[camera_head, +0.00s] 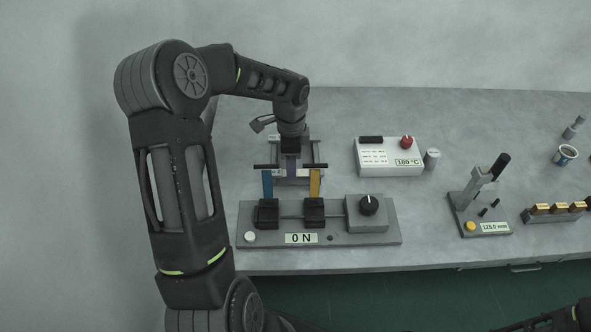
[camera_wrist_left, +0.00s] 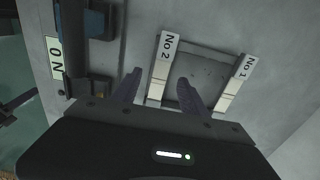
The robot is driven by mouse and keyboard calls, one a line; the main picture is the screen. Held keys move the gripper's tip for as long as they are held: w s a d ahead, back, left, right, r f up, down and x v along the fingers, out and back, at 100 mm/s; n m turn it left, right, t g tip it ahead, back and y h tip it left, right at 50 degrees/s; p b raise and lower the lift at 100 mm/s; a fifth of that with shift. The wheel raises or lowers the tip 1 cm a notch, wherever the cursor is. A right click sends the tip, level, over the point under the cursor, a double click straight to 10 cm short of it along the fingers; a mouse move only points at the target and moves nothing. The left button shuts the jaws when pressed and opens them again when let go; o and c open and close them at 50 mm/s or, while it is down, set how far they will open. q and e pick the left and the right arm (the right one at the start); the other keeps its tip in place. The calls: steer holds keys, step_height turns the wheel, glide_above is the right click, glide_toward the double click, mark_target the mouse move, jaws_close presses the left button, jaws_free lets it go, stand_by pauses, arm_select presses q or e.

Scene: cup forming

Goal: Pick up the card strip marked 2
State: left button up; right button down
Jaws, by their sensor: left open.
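In the left wrist view a pale narrow strip marked No 2 (camera_wrist_left: 165,46) lies along one side of a grey frame. A matching strip marked No 1 (camera_wrist_left: 242,68) lies along the other side. My left gripper (camera_wrist_left: 160,79) is open and empty, with one fingertip on each side of the No 2 strip's line. I cannot tell its height above the strip. In the head view my left gripper (camera_head: 291,157) hangs over the frame and hides much of it. My right gripper does not show.
The force tester (camera_head: 380,238), reading 0 N, stands in front of the frame with an upright blue piece (camera_head: 267,184) and a yellow piece (camera_head: 315,184). A white heater box (camera_head: 375,168) reading 180 °C is to the right.

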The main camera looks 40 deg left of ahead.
arm_select(q)
steer(key=shift+f, duration=0.85)
jaws_close()
stand_by(0.3)
